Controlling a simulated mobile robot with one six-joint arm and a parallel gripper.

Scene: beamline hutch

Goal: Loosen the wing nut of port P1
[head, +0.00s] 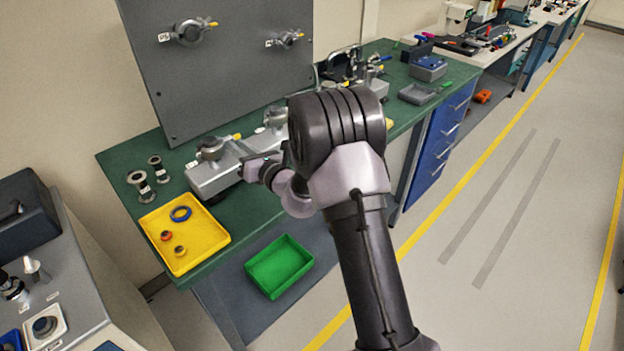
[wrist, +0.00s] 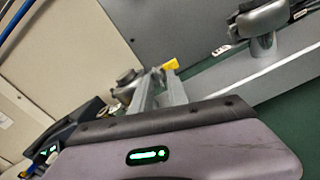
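The silver clamped port (head: 210,148) at the left end of the grey block on the green bench has a yellow-tipped wing nut (head: 237,137). A small white tag is beside it, too small to read, so I cannot confirm it is P1. My gripper (head: 243,156) reaches in from the right, close to this port. In the wrist view, its two grey fingers (wrist: 162,82) stand apart with a narrow gap. A yellow tip (wrist: 171,65) shows at the fingertips, and a clamp (wrist: 128,85) sits just left. Whether the fingers touch the nut is unclear.
Another port (head: 275,117) sits farther along the block, partly behind my arm. A grey panel (head: 220,75) behind carries two more ports. A green bin (head: 279,266) is below.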

